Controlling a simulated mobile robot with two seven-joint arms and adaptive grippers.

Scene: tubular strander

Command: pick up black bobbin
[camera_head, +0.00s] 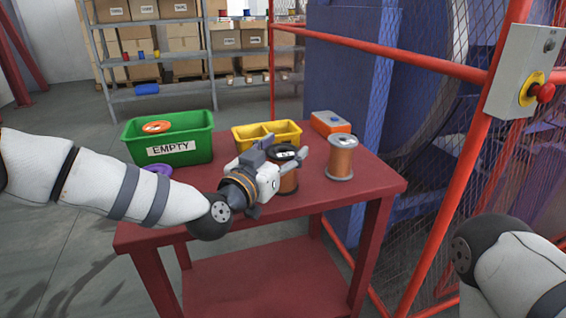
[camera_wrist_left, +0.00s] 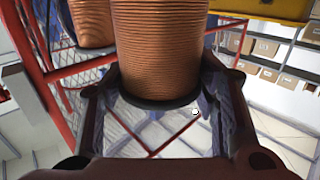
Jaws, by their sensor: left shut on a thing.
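The black bobbin (camera_head: 289,183), wound with copper wire and with a black flange on top, is upright at the front middle of the red table. My left gripper (camera_head: 284,168) reaches it from the left and is shut on it. The gripper's body hides part of the bobbin, and I cannot tell whether its base touches the table. In the left wrist view the copper winding (camera_wrist_left: 165,50) and a black flange sit between the two fingers. My right arm shows at the lower right, but its gripper is out of view.
A grey-flanged copper bobbin (camera_head: 341,158) stands to the right on the red table (camera_head: 225,222). Behind are a yellow bin (camera_head: 243,143), an orange and grey box (camera_head: 330,123) and a green EMPTY bin (camera_head: 196,143). A purple spool (camera_head: 158,170) lies left. Red-framed mesh fencing borders the right.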

